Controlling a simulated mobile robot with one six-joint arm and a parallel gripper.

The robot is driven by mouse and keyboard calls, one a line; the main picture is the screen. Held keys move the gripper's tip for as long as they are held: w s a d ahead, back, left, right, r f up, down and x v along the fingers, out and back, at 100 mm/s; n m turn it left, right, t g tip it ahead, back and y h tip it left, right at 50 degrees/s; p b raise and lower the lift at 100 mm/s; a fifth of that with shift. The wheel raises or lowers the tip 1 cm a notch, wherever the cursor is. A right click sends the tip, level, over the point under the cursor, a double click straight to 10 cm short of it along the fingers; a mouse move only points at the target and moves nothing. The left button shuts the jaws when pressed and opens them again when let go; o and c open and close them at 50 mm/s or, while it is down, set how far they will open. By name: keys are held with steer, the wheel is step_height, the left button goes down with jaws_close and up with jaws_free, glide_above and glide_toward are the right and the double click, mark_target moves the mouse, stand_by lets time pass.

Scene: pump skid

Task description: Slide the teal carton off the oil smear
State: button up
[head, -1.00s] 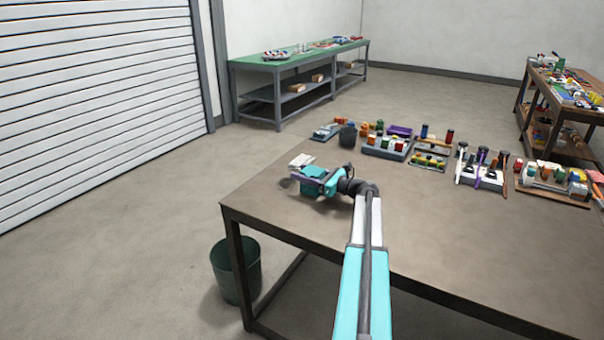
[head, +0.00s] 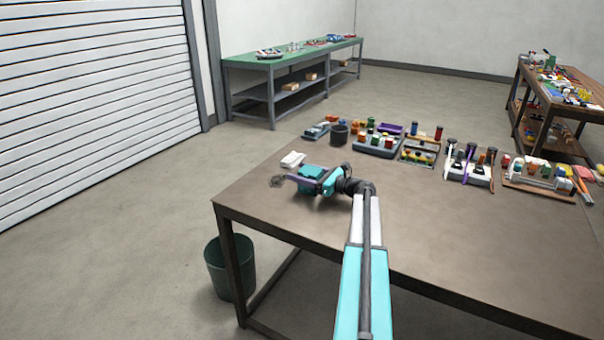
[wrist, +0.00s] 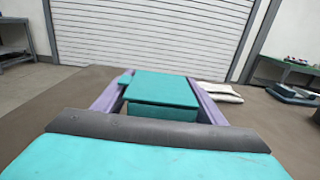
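The teal carton (head: 312,171) stands on the near table, towards its far left part. My gripper (head: 302,180) is down at table height with its purple fingers on either side of the carton, shut on it. In the wrist view the carton (wrist: 165,92) sits between the two fingers (wrist: 160,98), against them near their tips. The oil smear (head: 277,181) is a small dark patch on the tabletop just left of the carton and finger ends. The carton's underside and the tabletop beneath it are hidden.
A white folded cloth or pad (head: 292,160) lies close behind the carton. A dark cup (head: 338,135) and several parts trays (head: 378,148) line the table's far edge. A green bin (head: 230,268) stands on the floor.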

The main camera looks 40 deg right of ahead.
steer(key=shift+s, duration=0.1)
stand_by(0.3)
steer(key=b+v, duration=0.1)
steer(key=v, duration=1.2)
steer(key=shift+d, duration=0.1)
steer(key=shift+s+d, duration=0.1)
steer(key=shift+s, duration=0.15)
steer(key=shift+r, duration=0.15)
